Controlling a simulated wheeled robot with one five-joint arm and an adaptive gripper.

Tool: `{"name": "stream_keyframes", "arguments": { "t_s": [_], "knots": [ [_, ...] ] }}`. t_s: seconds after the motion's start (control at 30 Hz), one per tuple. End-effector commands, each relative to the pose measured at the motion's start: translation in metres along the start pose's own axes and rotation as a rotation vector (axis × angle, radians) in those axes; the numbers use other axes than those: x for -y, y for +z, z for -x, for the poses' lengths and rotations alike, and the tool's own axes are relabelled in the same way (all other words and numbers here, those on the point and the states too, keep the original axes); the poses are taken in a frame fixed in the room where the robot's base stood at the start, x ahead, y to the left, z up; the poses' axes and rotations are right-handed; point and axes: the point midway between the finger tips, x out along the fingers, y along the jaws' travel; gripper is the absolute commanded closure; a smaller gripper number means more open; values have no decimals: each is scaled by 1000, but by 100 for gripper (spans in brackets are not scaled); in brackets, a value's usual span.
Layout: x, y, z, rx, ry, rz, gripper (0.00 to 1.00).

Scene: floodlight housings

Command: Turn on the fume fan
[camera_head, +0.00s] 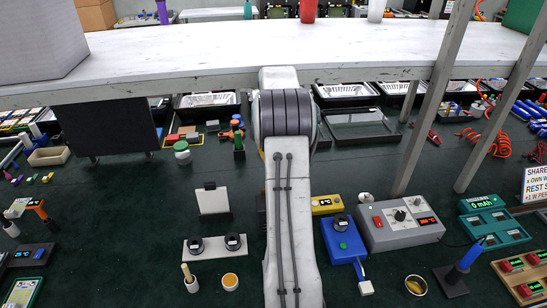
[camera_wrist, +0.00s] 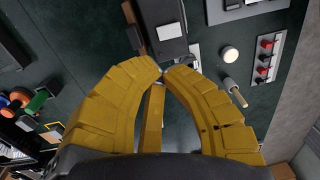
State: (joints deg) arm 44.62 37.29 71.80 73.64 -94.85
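I cannot tell for sure which thing is the fume fan. A dark upright panel on feet (camera_head: 105,127) stands at the left in the head view. A smaller upright unit with a pale face and black top (camera_head: 213,201) stands nearer the middle. In the wrist view, a dark unit with a grey part (camera_wrist: 163,30) lies just beyond my fingertips, apparently that smaller unit. My gripper (camera_wrist: 164,68) has yellow fingers curved together, tips almost meeting, with nothing seen held. In the head view my arm hides part of the bench, and my gripper does not show.
A white plate with two black knobs (camera_head: 215,246), a brush (camera_head: 188,278) and an orange cup (camera_head: 230,281) stand left of my arm. A grey box with knobs (camera_head: 400,222) and a blue device (camera_head: 343,240) stand right. A white shelf (camera_head: 200,50) crosses above, with slanted metal posts (camera_head: 430,95).

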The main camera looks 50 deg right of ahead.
Motion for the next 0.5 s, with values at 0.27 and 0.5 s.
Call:
{"name": "stream_keyframes", "arguments": {
  "t_s": [0.27,0.5],
  "knots": [
    [0,0,13,0,-1,0,100],
    [0,0,13,0,-1,0,100]
  ]
}}
